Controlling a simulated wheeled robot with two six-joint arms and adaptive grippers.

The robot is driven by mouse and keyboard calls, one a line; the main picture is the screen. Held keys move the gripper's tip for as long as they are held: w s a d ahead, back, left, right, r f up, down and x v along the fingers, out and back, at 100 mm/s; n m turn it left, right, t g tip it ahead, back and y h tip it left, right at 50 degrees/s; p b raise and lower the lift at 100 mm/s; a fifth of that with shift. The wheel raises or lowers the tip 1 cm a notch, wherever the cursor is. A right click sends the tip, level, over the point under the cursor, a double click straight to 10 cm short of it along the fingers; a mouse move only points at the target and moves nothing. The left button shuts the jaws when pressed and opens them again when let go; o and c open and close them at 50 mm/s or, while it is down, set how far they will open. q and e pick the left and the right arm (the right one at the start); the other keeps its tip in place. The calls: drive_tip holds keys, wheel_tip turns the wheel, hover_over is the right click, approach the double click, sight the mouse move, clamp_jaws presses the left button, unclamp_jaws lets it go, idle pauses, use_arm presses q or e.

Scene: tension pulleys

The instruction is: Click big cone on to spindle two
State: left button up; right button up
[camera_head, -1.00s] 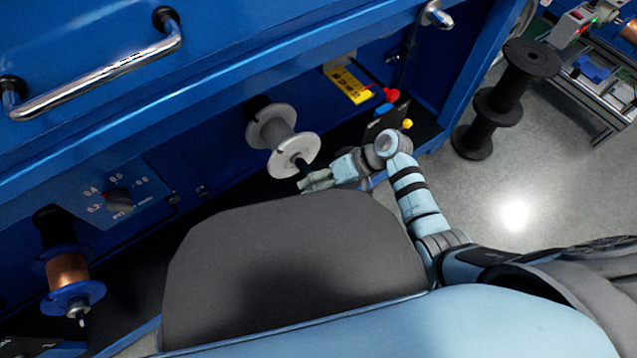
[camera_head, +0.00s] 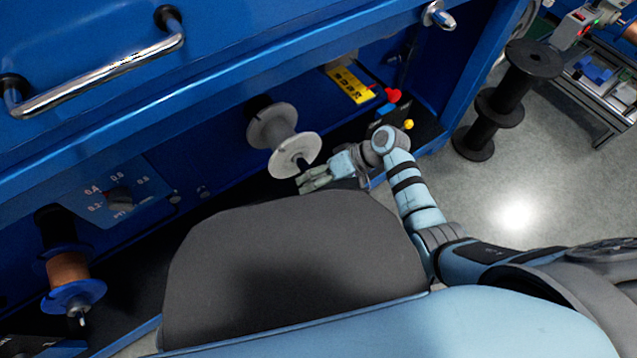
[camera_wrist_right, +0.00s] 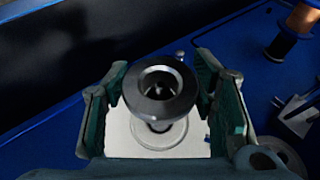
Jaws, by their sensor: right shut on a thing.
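A grey-white spool (camera_head: 270,130) sits on a spindle on the blue machine's front. A short dark piece (camera_head: 303,165) sticks out from the middle of its near flange. My right gripper (camera_head: 312,181) is at this dark piece, just below the flange. In the right wrist view, the big cone (camera_wrist_right: 178,101) is a dark grey metal ring with a hole, between the two green fingers of my right gripper (camera_wrist_right: 160,82). The pale spool flange (camera_wrist_right: 150,142) lies behind it. The cone lines up roughly with the spool; I cannot tell whether it is seated. My left gripper is out of view.
A copper wire spool with a blue flange (camera_head: 72,296) hangs at the lower left. A dial panel (camera_head: 118,195) and a chrome handle (camera_head: 105,72) are on the machine. A large black spool (camera_head: 500,108) stands on the floor at right. Bare floor lies beyond my arm.

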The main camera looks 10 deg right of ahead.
sight(305, 167)
drive_tip(key=shift+w+a+b, duration=0.3)
drive_tip(key=shift+w+b, duration=0.05)
drive_tip(key=shift+w, duration=0.45)
idle(0.4)
drive_tip(key=shift+w+a+b, duration=0.3)
drive_tip(key=shift+w+b, duration=0.05)
drive_tip(key=shift+w, duration=0.3)
drive_tip(key=shift+w+a+b, duration=0.25)
drive_tip(key=shift+w+b, duration=0.1)
drive_tip(key=shift+w, duration=0.4)
idle(0.3)
drive_tip(key=shift+w+a, duration=0.1)
drive_tip(key=shift+w, duration=0.1)
